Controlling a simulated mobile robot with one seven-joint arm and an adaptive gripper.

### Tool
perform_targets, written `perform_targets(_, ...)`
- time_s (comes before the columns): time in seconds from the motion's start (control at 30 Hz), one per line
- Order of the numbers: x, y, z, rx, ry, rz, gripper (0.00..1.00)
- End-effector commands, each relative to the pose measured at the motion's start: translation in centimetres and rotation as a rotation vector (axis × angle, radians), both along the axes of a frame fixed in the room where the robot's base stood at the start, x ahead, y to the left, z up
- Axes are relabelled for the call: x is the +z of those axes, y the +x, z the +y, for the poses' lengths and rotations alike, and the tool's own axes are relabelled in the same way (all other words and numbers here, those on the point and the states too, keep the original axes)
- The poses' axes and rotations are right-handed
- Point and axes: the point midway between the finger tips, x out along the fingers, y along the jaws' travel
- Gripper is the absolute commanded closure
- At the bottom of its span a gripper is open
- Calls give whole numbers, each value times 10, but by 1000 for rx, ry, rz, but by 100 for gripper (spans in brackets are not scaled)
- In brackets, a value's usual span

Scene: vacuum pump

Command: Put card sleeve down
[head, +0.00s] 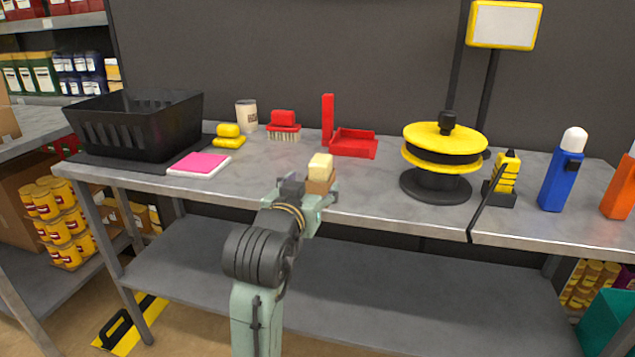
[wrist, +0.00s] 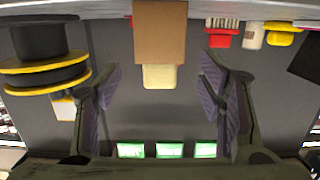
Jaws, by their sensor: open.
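The brown card sleeve (head: 318,185), with a cream block (head: 321,162) showing out of its top, stands upright near the front edge of the grey workbench (head: 375,190). The wrist view is upside down; there the sleeve (wrist: 160,32) hangs from the top, with the cream block (wrist: 165,77) below it. My gripper (head: 305,193) is open, its two fingers (wrist: 161,78) spread with clear gaps to the left and right of the sleeve and block. Neither finger appears to touch them. The sleeve's base is partly hidden by my gripper in the head view.
A pink-topped pad (head: 200,164) and black basket (head: 140,125) are at left. A red tray (head: 354,146) and brush (head: 284,127) stand behind. A yellow-black reel (head: 445,150) stands right. The bench is clear between sleeve and reel.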

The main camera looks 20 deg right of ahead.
Motion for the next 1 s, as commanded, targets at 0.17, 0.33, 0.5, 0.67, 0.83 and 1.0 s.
perform_targets(0.17, 6, -26, 19, 2, 0, -4, 37)
perform_targets(0.33, 7, -38, 26, 2, 1, -2, 37)
perform_targets(0.5, 8, -40, 27, 1, 1, -1, 37)
perform_targets(0.67, 12, -37, 34, 19, -10, -13, 37)
perform_targets(0.83, 56, -15, 111, 210, -117, -172, 37)
perform_targets(1.0, 131, -29, 260, 556, -230, -500, 37)
